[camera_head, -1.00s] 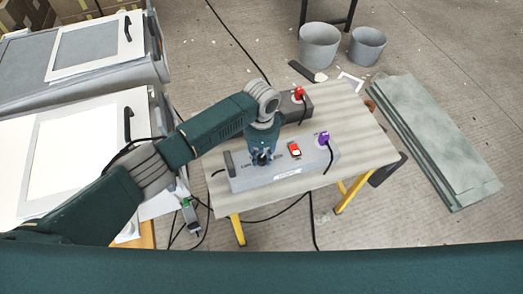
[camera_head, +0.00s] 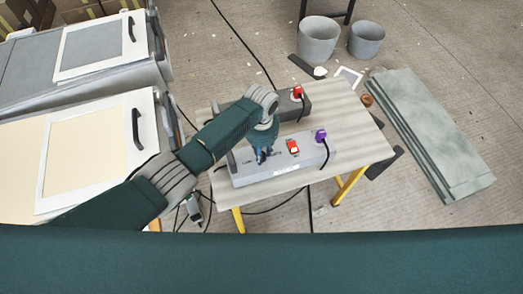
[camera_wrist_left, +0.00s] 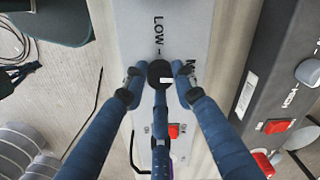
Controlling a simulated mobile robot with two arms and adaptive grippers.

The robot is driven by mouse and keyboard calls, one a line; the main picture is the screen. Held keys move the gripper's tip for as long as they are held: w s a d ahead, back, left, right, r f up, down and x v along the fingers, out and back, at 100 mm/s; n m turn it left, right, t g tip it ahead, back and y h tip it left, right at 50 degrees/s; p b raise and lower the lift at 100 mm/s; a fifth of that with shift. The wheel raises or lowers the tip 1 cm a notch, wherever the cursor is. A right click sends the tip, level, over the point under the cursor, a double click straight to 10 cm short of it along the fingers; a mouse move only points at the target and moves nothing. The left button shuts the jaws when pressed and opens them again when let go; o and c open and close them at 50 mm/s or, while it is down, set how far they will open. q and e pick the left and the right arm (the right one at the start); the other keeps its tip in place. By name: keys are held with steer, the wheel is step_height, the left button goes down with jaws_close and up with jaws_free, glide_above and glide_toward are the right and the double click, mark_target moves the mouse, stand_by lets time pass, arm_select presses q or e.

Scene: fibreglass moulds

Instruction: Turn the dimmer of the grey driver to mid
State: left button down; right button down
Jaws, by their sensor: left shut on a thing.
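The grey driver (camera_head: 280,170) is a long light grey box on the small table. My left gripper (camera_head: 262,154) comes down on its left part. In the left wrist view the fingers (camera_wrist_left: 158,80) are shut around a round black dimmer knob (camera_wrist_left: 160,72) with a small white mark on its right side. The word LOW is printed on the driver's face (camera_wrist_left: 185,25) above the knob; a second label beside the right finger is partly hidden. The driver also has a red switch (camera_head: 293,147) and a purple plug (camera_head: 320,135). My right gripper is not in view.
A darker driver (camera_head: 285,113) with a red plug (camera_head: 297,92) stands behind on the table (camera_head: 350,125). Two panelled lids (camera_head: 85,150) (camera_head: 95,45) are at left. Grey buckets (camera_head: 318,40) and green boards (camera_head: 430,130) lie on the floor at right. Cables run below.

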arm_select(q)
steer(key=shift+n, duration=0.4)
steer(key=c, duration=1.4)
jaws_free()
steer(key=shift+r, duration=0.1)
steer(key=shift+r, duration=0.35)
step_height(320, 180, up, 11)
steer(key=shift+r, duration=0.1)
